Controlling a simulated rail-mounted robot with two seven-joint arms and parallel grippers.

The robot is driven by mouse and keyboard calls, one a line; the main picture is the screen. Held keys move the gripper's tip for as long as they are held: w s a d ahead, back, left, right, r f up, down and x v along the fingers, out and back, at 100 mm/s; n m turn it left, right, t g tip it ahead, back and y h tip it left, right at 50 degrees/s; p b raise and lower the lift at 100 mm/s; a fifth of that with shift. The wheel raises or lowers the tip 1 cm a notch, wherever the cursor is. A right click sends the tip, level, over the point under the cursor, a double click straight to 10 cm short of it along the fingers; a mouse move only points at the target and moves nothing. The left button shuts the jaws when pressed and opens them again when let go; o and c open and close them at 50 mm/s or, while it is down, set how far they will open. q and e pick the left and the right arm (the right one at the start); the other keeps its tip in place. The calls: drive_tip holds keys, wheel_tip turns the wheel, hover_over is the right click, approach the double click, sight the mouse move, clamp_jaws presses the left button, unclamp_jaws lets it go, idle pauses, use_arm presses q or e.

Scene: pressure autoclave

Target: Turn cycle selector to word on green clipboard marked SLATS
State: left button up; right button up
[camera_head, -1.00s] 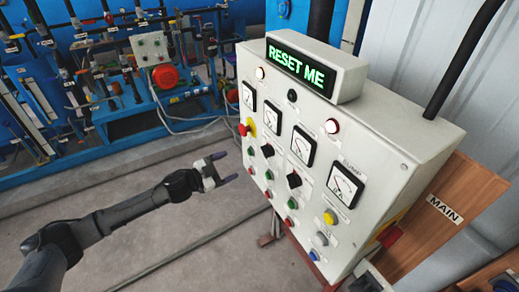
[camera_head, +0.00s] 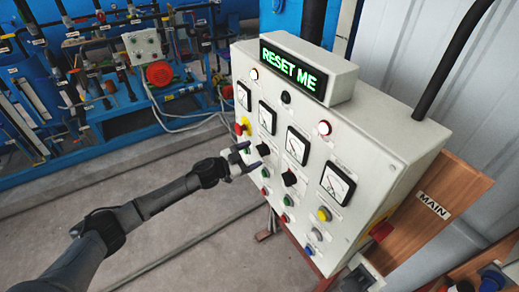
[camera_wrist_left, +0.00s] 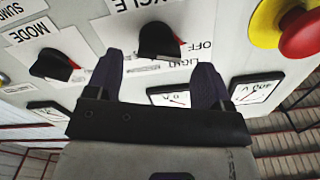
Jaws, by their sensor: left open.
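The cycle selector is a black knob (camera_wrist_left: 158,41) with a red mark, beside a partly cut-off label ending in "CLE"; "OFF" and part of "LIQUID" show near it. In the head view the cycle selector (camera_head: 263,149) is on the panel's left part. My left gripper (camera_head: 247,158) is open just in front of it. In the left wrist view the gripper's two dark fingers (camera_wrist_left: 157,78) are spread on either side of the knob's line; I cannot tell if they touch it. No green clipboard marked SLATS is visible. My right gripper is not in view.
The grey control panel (camera_head: 385,150) carries a "RESET ME" display (camera_head: 293,68) and several gauges. A MODE knob (camera_wrist_left: 50,65) and a red emergency button on yellow (camera_wrist_left: 303,32) flank the selector. A wooden board labelled MAIN (camera_head: 433,206) stands at right. Open floor lies left.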

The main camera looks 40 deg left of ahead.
sight(260, 150)
use_arm(q)
drive_tip(key=shift+x, duration=1.85)
drive_tip(key=c, duration=0.9)
